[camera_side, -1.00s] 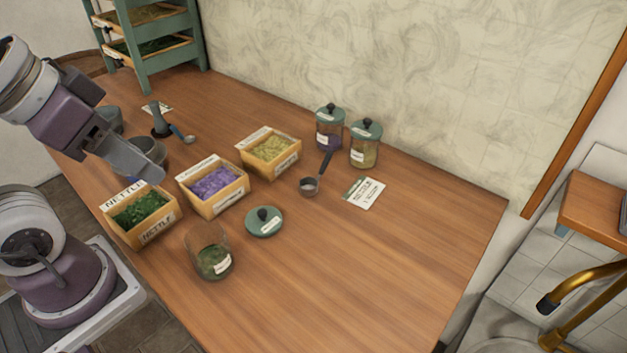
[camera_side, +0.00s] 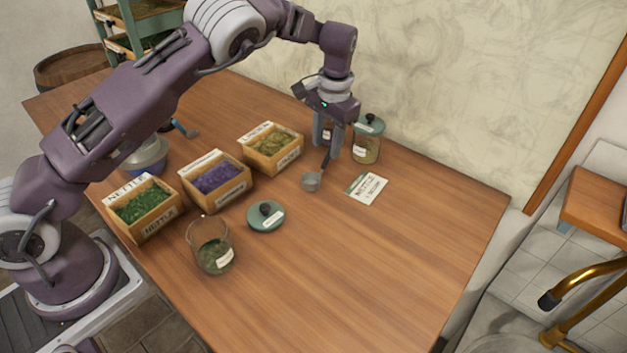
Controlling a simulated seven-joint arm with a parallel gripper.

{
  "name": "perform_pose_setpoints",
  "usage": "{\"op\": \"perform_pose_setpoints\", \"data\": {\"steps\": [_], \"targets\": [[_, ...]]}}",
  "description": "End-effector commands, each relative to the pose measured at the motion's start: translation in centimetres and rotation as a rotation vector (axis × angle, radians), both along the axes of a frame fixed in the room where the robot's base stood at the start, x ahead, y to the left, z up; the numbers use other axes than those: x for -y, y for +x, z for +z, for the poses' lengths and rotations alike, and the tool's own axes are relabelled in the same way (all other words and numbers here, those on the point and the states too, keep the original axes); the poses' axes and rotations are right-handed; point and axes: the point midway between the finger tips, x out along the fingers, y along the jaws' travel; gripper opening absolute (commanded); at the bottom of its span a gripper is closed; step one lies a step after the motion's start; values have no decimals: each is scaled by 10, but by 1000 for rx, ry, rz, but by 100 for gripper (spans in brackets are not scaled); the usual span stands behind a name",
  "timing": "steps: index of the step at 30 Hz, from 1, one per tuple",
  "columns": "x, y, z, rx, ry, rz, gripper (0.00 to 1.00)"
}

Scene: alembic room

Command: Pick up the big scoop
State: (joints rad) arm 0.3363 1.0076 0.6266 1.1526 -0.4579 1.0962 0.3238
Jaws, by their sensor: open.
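The big scoop (camera_side: 311,182) lies on the table right of the yellow-green herb box, its round grey cup toward the front and its dark handle pointing back. My gripper (camera_side: 327,150) points down over the handle, with its fingers open. The handle's far end is partly hidden by the fingers. I cannot tell whether the fingers touch it.
Close behind my gripper stands a lidded jar (camera_side: 367,142); another is mostly hidden by the gripper. A label card (camera_side: 367,188) lies right of the scoop. Herb boxes (camera_side: 215,181), a loose lid (camera_side: 266,217) and an open jar (camera_side: 211,246) are left. The table's right front is clear.

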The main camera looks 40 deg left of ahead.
Motion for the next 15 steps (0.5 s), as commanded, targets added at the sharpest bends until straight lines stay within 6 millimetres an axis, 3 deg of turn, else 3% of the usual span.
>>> {"op": "perform_pose_setpoints", "data": {"steps": [15], "targets": [[-2, -1, -79, -15, 13, -23, 41]]}}
